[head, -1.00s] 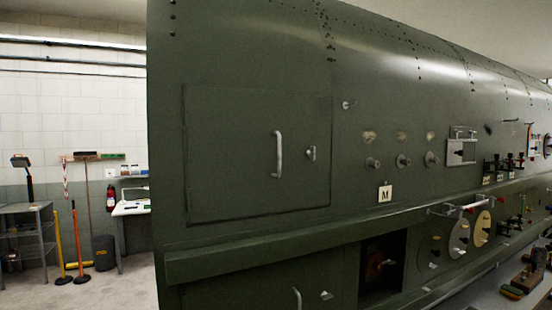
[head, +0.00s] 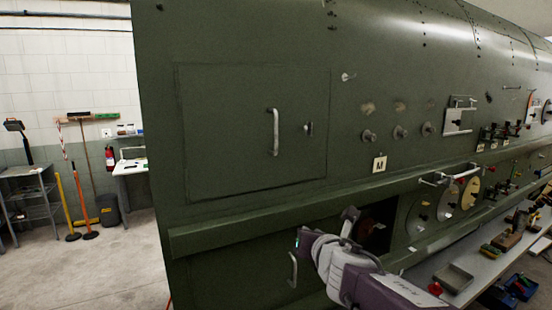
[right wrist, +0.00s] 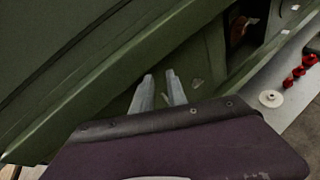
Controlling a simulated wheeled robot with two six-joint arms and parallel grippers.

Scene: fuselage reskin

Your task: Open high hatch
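The high hatch (head: 225,130) is a square green panel, closed flush in the green fuselage wall in the head view. It has a pale vertical bar handle (head: 275,132) right of its middle and a small latch (head: 308,129) near its right edge. My right arm comes in from the bottom right, below the hatch and in front of the lower wall. In the right wrist view my right gripper (right wrist: 159,75) shows two grey fingers apart with nothing between them, close to the green wall. It touches neither handle nor latch. My left gripper is out of view.
A ledge (head: 215,232) runs along the wall below the hatch. Under it are a lower hatch handle (head: 293,270) and a dark recess, partly hidden by my arm. Knobs, levers and a bench with a grey tray (head: 455,278) are at right.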

